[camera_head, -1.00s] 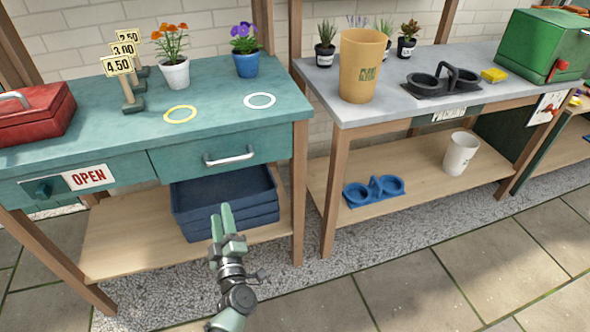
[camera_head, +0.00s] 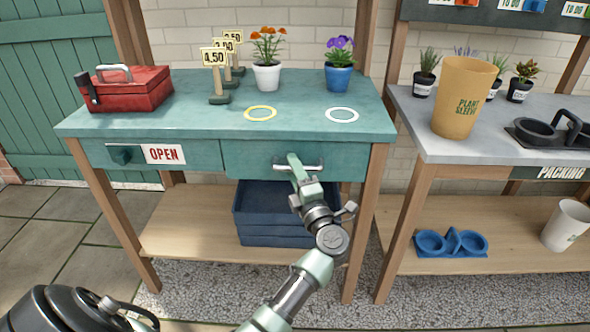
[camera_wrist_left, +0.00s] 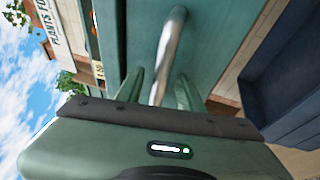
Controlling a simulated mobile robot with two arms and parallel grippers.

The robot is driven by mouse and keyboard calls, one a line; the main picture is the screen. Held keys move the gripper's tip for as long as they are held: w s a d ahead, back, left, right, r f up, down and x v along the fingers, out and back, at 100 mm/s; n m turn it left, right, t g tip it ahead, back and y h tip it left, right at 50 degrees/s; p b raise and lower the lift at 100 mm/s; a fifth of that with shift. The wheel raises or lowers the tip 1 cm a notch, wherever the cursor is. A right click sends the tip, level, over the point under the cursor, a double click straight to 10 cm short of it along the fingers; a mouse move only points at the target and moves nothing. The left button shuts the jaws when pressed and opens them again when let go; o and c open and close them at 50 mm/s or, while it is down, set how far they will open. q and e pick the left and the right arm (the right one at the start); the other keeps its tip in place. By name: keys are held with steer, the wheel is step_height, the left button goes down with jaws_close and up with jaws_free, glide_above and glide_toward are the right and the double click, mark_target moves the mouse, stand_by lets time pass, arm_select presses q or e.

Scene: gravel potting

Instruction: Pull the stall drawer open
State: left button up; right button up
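The teal stall drawer (camera_head: 250,160) is in the right half of the stall's front, and its face looks flush with the frame. Its silver bar handle (camera_head: 314,167) also shows in the left wrist view (camera_wrist_left: 170,45). My left gripper (camera_head: 294,166) is at the left part of the handle. In the left wrist view my left gripper's two fingers (camera_wrist_left: 158,88) are apart, with the bar running between them. I cannot tell whether either finger touches the bar. My right gripper is not in view.
The stall top (camera_head: 185,120) holds a red toolbox (camera_head: 135,90), price signs (camera_head: 219,75) and two potted flowers (camera_head: 266,75). Blue crates (camera_head: 255,205) sit on the shelf below the drawer. A grey packing table (camera_head: 420,120) stands at the right.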

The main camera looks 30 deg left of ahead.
arm_select(q)
steer(key=shift+w+a, duration=0.1)
steer(key=shift+a, duration=0.05)
jaws_close()
stand_by(1.4)
